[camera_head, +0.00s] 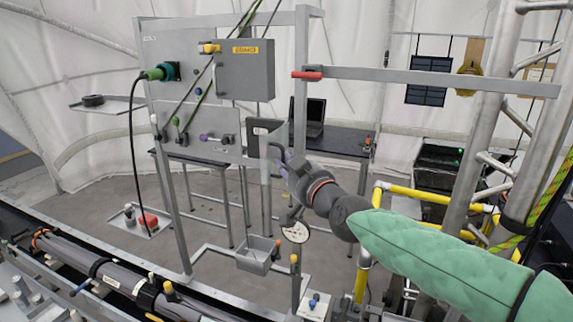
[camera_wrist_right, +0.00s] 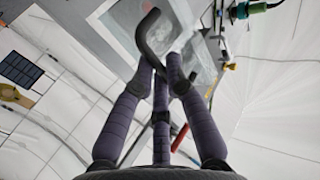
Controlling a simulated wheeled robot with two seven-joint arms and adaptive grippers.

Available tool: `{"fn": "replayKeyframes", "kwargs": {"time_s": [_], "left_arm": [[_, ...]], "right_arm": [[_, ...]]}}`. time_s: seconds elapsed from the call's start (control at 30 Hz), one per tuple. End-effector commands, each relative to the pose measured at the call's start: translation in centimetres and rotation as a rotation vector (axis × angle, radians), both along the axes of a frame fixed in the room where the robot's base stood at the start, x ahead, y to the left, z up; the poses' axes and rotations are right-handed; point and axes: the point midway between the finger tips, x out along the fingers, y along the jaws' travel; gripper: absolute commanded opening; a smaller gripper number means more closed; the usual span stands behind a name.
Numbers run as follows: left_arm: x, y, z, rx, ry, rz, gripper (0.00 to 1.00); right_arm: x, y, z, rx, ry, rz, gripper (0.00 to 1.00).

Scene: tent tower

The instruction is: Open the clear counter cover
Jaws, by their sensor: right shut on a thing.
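The clear counter cover (camera_head: 266,168) is a see-through panel beside the grey frame, swung out from a dark-faced counter (camera_head: 264,130). It also shows in the right wrist view as a pale translucent sheet (camera_wrist_right: 198,72). Its dark bent handle (camera_wrist_right: 146,38) runs down to my fingertips. My right gripper (camera_head: 284,168) reaches in from the right and is shut on the handle; its purple-grey fingers (camera_wrist_right: 163,74) meet around the handle's lower end. The fingers partly hide the handle's end. My left gripper is not in view.
A grey box with a yellow label (camera_head: 246,70) hangs above on the frame. A red-ended horizontal bar (camera_head: 420,80) crosses above my right arm. A dark table with a laptop (camera_head: 308,117) stands behind. A round gauge (camera_head: 296,232) and grey bin (camera_head: 258,256) are below.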

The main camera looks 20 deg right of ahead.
Motion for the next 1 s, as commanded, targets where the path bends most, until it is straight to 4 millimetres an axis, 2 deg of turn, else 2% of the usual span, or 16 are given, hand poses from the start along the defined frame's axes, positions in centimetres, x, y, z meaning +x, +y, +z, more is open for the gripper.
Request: {"fn": "replayKeyframes", "kwargs": {"time_s": [0.03, 0.07, 0.1, 0.17, 0.67, 0.83, 1.0], "left_arm": [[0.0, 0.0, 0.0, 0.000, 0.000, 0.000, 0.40], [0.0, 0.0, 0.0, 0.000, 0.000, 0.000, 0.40], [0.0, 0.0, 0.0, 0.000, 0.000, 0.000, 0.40], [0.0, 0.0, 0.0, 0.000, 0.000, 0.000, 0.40], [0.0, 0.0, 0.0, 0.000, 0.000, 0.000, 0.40], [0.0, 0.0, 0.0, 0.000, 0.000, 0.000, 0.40], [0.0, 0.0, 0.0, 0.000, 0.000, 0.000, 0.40]], "right_arm": [[0.0, -0.6, 1.0, 0.006, -0.020, -0.013, 0.00], [0.0, -0.6, 1.0, 0.006, -0.021, -0.013, 0.00], [0.0, -0.5, 1.0, 0.006, -0.020, -0.012, 0.23], [0.0, -0.5, 0.9, 0.005, -0.020, -0.011, 0.39], [-0.3, -0.2, 0.4, 0.002, -0.010, -0.004, 0.39], [-2.1, -0.4, 0.5, 0.002, -0.011, -0.005, 0.39], [-5.1, -0.8, 0.5, 0.003, -0.013, -0.005, 0.39]]}}
